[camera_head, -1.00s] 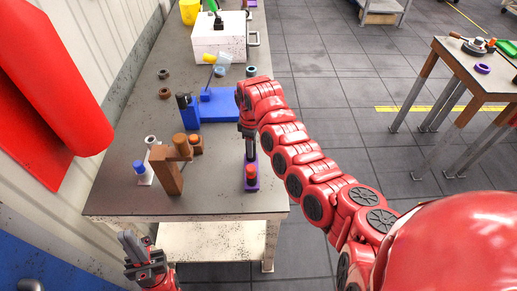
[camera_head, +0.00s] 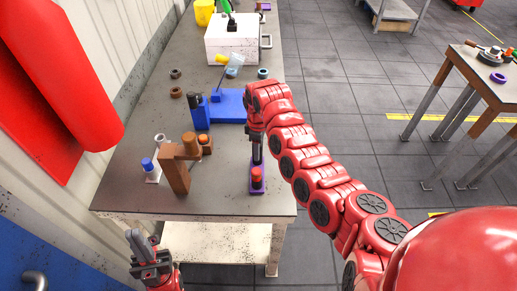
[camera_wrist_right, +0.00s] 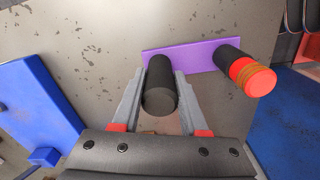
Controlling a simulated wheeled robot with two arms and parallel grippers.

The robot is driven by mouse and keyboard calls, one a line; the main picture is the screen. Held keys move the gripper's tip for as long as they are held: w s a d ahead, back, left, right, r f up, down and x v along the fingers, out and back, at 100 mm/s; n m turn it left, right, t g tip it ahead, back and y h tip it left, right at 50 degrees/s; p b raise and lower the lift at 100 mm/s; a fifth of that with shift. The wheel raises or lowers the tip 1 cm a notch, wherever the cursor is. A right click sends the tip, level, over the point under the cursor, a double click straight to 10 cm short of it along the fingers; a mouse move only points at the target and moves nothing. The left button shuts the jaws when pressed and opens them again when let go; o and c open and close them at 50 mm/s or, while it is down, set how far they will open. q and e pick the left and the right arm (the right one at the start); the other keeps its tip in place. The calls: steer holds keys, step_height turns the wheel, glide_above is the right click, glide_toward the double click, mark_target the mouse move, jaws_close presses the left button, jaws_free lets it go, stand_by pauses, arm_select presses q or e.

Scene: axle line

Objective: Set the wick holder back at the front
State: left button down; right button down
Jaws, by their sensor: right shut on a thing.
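A long purple plate (camera_head: 256,188) lies near the right front edge of the workbench and carries two black posts. I cannot tell for sure that it is the wick holder. Its front post (camera_wrist_right: 257,80) is capped with a red and orange piece. My right gripper (camera_head: 256,150) is shut on the other black post (camera_wrist_right: 160,92), its fingers on either side of it in the right wrist view. The plate seems to rest on the bench. My left gripper (camera_head: 142,243) is empty, low at the left in front of the bench; its finger gap is unclear.
Left of the plate stand a brown wooden stand (camera_head: 178,172) and a white plate (camera_head: 154,174) with a blue-capped post. A blue block base (camera_head: 226,106) lies behind, with a white box (camera_head: 232,42) further back. A second table (camera_head: 499,91) stands at right.

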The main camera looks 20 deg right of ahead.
steer(key=shift+f, duration=0.25)
steer(key=shift+c, duration=1.8)
jaws_free()
